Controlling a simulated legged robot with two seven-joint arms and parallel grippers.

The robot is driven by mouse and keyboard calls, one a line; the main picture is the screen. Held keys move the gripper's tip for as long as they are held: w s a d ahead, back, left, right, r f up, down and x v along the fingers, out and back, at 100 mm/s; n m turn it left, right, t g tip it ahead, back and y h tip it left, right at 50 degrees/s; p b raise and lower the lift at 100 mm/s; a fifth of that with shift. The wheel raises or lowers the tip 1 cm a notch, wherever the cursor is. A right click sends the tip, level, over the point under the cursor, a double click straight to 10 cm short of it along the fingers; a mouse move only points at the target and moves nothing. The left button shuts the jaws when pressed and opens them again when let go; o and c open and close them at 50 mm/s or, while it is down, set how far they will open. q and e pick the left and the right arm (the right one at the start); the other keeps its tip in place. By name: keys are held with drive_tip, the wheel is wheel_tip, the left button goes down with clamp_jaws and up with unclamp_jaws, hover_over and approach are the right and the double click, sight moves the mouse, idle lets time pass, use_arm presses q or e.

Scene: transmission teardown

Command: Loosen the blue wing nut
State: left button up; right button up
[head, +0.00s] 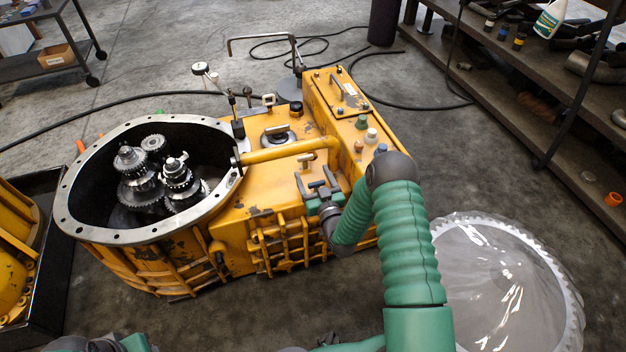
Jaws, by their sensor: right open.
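A small blue part (381,149), which looks like the blue wing nut, sits on the right side of the yellow transmission housing (262,190). It is partly hidden behind my right arm's grey joint, and its wings cannot be made out. My right gripper (317,185) is open over the housing's front right part, left of and nearer than the blue part. It appears empty and apart from the blue part. A T-shaped handle (306,158) stands just behind its fingers. Of my left arm, only pieces show at the bottom left edge; its gripper is not visible.
Green (361,122) and whitish (371,135) knobs stand close to the blue part. The open round bell end (90,226) holds gears (145,180). A shelf (480,75) stands behind; cables cross the floor.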

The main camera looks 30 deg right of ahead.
drive_tip(key=shift+w+d, duration=0.15)
drive_tip(key=shift+c, duration=1)
drive_tip(key=c, duration=1.2)
drive_tip(key=shift+n+y, duration=0.3)
drive_tip(key=shift+y, duration=0.1)
drive_tip(key=n+y, duration=0.1)
drive_tip(key=y, duration=0.1)
drive_tip(key=n+y, duration=0.1)
drive_tip(key=shift+a+f+y, duration=0.1)
drive_tip(key=shift+a+y, duration=0.25)
drive_tip(key=shift+y, duration=0.05)
drive_tip(key=shift+a+n+g+y, duration=0.2)
drive_tip(key=shift+n+y, duration=0.55)
drive_tip(key=shift+y, duration=0.3)
drive_tip(key=shift+a+n+g+y, duration=0.15)
drive_tip(key=shift+n+y, duration=0.65)
drive_tip(key=shift+y, duration=0.3)
drive_tip(key=shift+a+n+g+y, duration=0.2)
drive_tip(key=shift+n+y, duration=0.55)
drive_tip(key=shift+y, duration=0.3)
